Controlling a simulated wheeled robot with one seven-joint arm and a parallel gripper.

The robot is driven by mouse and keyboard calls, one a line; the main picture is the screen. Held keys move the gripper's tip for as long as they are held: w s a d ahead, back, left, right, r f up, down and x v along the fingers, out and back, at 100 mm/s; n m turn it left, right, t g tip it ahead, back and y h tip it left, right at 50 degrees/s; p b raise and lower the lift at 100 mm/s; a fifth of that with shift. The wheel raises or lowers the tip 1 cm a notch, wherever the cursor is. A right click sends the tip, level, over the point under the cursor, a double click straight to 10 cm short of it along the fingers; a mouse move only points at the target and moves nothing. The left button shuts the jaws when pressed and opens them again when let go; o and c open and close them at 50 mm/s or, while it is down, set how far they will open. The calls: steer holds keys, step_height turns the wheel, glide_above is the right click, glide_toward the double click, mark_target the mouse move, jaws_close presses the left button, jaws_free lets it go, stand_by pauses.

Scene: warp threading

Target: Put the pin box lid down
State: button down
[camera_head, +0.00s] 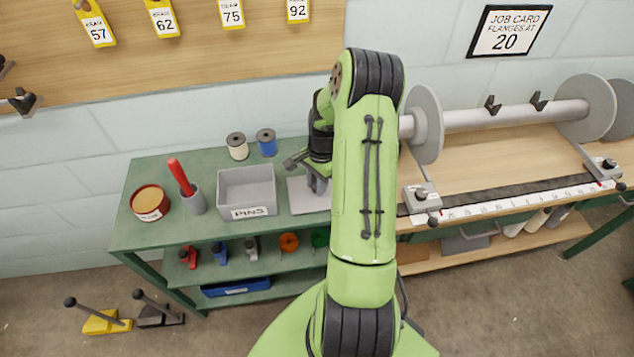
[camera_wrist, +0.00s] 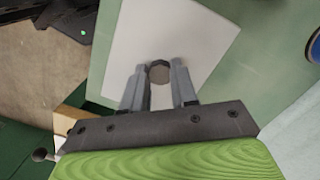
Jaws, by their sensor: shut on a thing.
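The pin box lid (camera_head: 303,196) is a flat light grey plate with a dark round knob, at the right side of the green bench top. In the wrist view the lid (camera_wrist: 195,45) lies under my gripper (camera_wrist: 159,78), over the green surface. My gripper's two fingers are closed on the knob (camera_wrist: 159,72). In the head view my gripper (camera_head: 318,186) is partly hidden by my arm, which also covers the lid's right part. I cannot tell whether the lid touches the bench. The grey pin box (camera_head: 246,190), labelled PINS, stands open just left of the lid.
A red-handled tool in a grey cup (camera_head: 194,200) and a round red-yellow tin (camera_head: 150,203) stand left of the box. A white spool (camera_head: 238,146) and a blue spool (camera_head: 267,142) stand behind. The beam with flanges (camera_head: 500,116) is at right. The bench's front left is clear.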

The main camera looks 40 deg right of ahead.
steer(key=c, duration=0.9)
jaws_free()
steer(key=shift+f, duration=0.15)
step_height(320, 180, up, 12)
steer(key=d+p, duration=0.1)
steer(key=p, duration=0.2)
steer(key=s+a+r+n+t+h, duration=0.2)
steer(key=a+r+n, duration=0.5)
steer(key=a+r, duration=0.55)
steer(key=s+a+r+n+t, duration=0.1)
steer(key=s+a+r+n, duration=0.1)
steer(key=s+a+n, duration=0.1)
steer(key=s+a+r+n+t, duration=0.1)
steer(key=s+a+n, duration=0.3)
steer(key=s+a, duration=0.1)
steer(key=s+a+r+n+t, duration=0.1)
steer(key=s+a+r+n, duration=0.1)
steer(key=s+a+n, duration=0.1)
steer(key=shift+s+a+r+n+t+y, duration=0.1)
steer(key=shift+s+a+n, duration=0.05)
steer(key=shift+s, duration=0.25)
steer(key=shift+s+a+r+n+t+y, duration=0.1)
steer(key=shift+s+r+n, duration=0.1)
steer(key=shift+s, duration=0.25)
steer(key=shift+s+a+r+n+t+y, duration=0.1)
steer(key=shift+s+a+n, duration=0.05)
steer(key=shift+s, duration=0.25)
